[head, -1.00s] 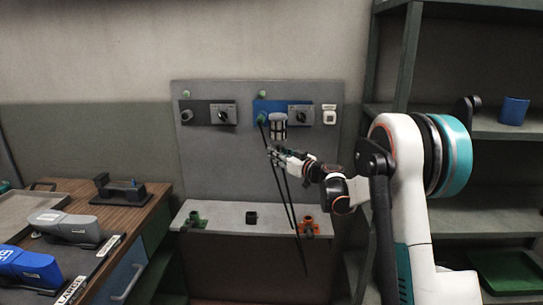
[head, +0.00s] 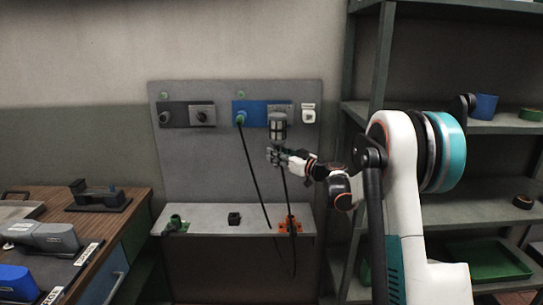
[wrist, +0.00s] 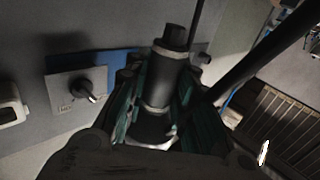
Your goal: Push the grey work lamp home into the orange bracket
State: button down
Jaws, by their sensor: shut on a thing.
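The grey work lamp (head: 278,129), with a pale caged head, is upright in front of the upright board. My gripper (head: 275,156) is shut on its lower part. In the wrist view, the lamp (wrist: 165,78) shows as a dark cylinder with light bands between the green-padded fingers of my gripper (wrist: 158,115). The orange bracket (head: 284,228) is on the ledge, well below the lamp and slightly to its right; they are apart. A black cable hangs in front of the bracket and partly hides it. The bracket cannot be made out in the wrist view.
The black cable (head: 254,176) loops down from the blue panel (head: 249,108) past the ledge (head: 205,217). A green bracket (head: 175,225) and a black holder (head: 234,218) stand on the ledge to the left. Shelves (head: 440,207) stand right; a wooden bench (head: 135,200) stands left.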

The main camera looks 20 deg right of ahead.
jog(key=d, duration=0.1)
jog(key=s+d, duration=0.1)
jog(key=d, duration=0.1)
jog(key=s+d, duration=0.1)
jog(key=d, duration=0.1)
jog(key=shift+d, duration=0.2)
dwell(0.3)
jog(key=shift+f, duration=0.1)
jog(key=shift+f+b, duration=3.2)
jog(key=shift+f, duration=7.2)
